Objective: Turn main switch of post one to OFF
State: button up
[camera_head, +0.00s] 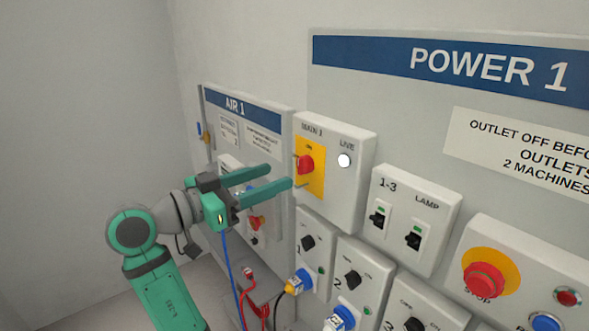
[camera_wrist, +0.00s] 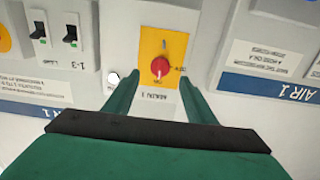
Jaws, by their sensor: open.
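The main switch is a red knob (camera_head: 306,164) on a yellow plate (camera_head: 318,181), on the white MAIN 1 box (camera_head: 338,190) of the POWER 1 panel. An ON mark shows above the knob in the head view. The exact angle of the knob is hard to tell. My gripper (camera_head: 280,176) is open and empty, just left of and in front of the knob. In the wrist view, which is upside down, the knob (camera_wrist: 160,67) lies between and beyond the two green fingers of my gripper (camera_wrist: 158,80), with no contact visible.
A white LIVE lamp (camera_head: 344,160) is on the same box. Black 1-3 and LAMP switches (camera_head: 413,239) and a red stop button (camera_head: 484,280) are to the right. Sockets with plugs (camera_head: 298,281) are below. The AIR 1 panel (camera_head: 262,118) is behind my gripper.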

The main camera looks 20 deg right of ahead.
aim_at(298, 168)
jog(key=x, duration=0.7)
jog(key=shift+d, duration=0.1)
jog(key=shift+f, duration=0.1)
jog(key=c, duration=1.1)
jog(key=shift+o, duration=0.3)
